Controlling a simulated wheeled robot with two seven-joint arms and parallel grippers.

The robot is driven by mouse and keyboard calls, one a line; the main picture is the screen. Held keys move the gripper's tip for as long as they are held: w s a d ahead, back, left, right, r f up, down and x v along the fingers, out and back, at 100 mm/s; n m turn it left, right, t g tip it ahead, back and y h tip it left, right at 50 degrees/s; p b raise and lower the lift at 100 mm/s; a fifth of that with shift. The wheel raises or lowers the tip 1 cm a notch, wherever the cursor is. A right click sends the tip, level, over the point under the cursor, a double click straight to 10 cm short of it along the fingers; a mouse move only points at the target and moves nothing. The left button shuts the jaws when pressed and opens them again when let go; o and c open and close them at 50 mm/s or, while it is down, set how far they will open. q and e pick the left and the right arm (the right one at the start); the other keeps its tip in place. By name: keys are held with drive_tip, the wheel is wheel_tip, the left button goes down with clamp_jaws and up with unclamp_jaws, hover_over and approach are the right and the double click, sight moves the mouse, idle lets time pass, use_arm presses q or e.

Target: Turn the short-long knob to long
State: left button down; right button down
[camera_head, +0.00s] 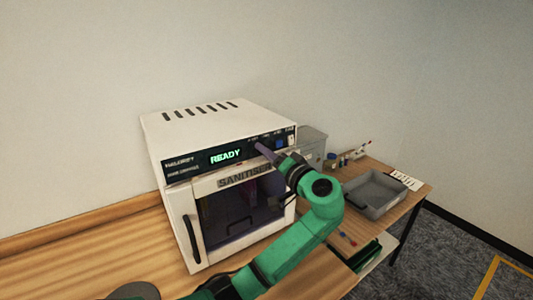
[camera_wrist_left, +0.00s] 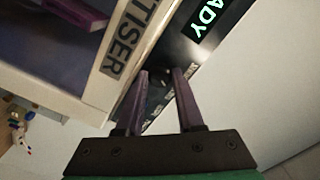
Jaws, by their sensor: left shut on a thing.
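The white sanitiser (camera_head: 205,118) stands on the wooden counter, with a dark control panel (camera_head: 190,163) across its upper front. Its display (camera_head: 225,157) reads READY. My left gripper (camera_head: 262,149) is at the panel, right of the display. In the left wrist view, the two purple fingers (camera_wrist_left: 160,74) reach to the panel and are shut on a small dark knob (camera_wrist_left: 159,80) between their tips. The fingers mostly hide the knob in the head view, and I cannot read its labels or tell its setting. My right gripper is not in view.
The sanitiser's glass door (camera_head: 230,212) is shut, with a dark handle (camera_head: 192,238) at its left. A grey tray (camera_head: 378,194) and small items stand on the table to the right.

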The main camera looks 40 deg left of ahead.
use_arm(q)
drive_tip(key=shift+r+m, duration=0.15)
drive_tip(key=shift+m, duration=0.55)
drive_tip(key=c, duration=0.5)
unclamp_jaws()
